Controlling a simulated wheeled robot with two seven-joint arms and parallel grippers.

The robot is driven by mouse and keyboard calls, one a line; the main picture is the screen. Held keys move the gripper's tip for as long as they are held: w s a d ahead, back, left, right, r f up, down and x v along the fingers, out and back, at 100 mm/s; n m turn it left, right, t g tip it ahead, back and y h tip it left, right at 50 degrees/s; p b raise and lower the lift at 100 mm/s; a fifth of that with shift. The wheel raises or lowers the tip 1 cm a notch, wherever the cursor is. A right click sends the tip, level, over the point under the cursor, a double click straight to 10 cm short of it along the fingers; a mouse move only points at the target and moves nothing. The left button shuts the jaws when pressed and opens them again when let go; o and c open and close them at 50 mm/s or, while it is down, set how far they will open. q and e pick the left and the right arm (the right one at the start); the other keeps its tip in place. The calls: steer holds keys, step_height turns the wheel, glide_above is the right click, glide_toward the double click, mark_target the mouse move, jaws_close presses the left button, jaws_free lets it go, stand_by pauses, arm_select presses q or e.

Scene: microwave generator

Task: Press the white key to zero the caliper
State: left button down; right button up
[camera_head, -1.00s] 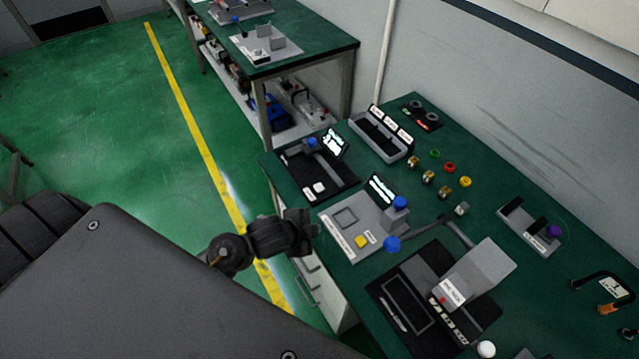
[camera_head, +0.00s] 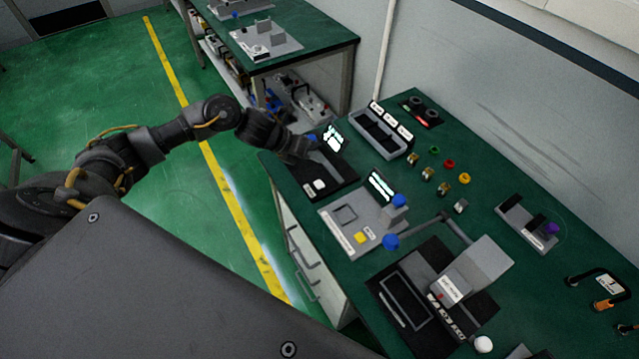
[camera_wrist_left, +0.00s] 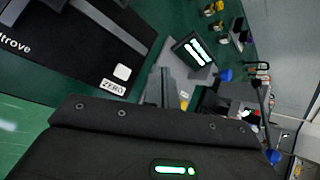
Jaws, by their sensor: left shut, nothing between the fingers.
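The caliper station is a black base (camera_head: 305,167) at the near-left end of the green bench, with a lit display (camera_head: 333,138) behind it. The white key (camera_head: 319,184) sits on the front part of this base. In the left wrist view the white key (camera_wrist_left: 122,72) shows beside a ZERO label (camera_wrist_left: 113,87), left of the fingers. My left gripper (camera_head: 303,148) is shut and empty, over the back-left part of the caliper base and apart from the key. It hides part of the caliper. My right gripper is not in view.
A grey station (camera_head: 345,233) with a yellow key (camera_head: 361,238) and blue knobs (camera_head: 391,242) stands right of the caliper. A grey bin tray (camera_head: 380,132) stands behind. Several coloured buttons and brass parts sit mid-bench. Open green floor (camera_head: 180,220) lies left of the bench.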

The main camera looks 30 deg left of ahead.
arm_select(q)
steer(key=shift+f, duration=0.1)
steer(key=b, duration=0.6)
glide_above(315, 185)
step_height(315, 185, down, 8)
steer(key=shift+f, duration=0.35)
steer(key=shift+f+b, duration=0.1)
steer(key=shift+b, duration=0.3)
stand_by(1.3)
steer(key=shift+f+b, duration=0.3)
steer(key=shift+b, duration=0.1)
steer(key=shift+f+b, duration=0.4)
steer(key=shift+b, duration=0.05)
stand_by(0.6)
steer(key=shift+r, duration=0.1)
steer(key=shift+r+p, duration=0.5)
steer(key=shift+r, duration=0.2)
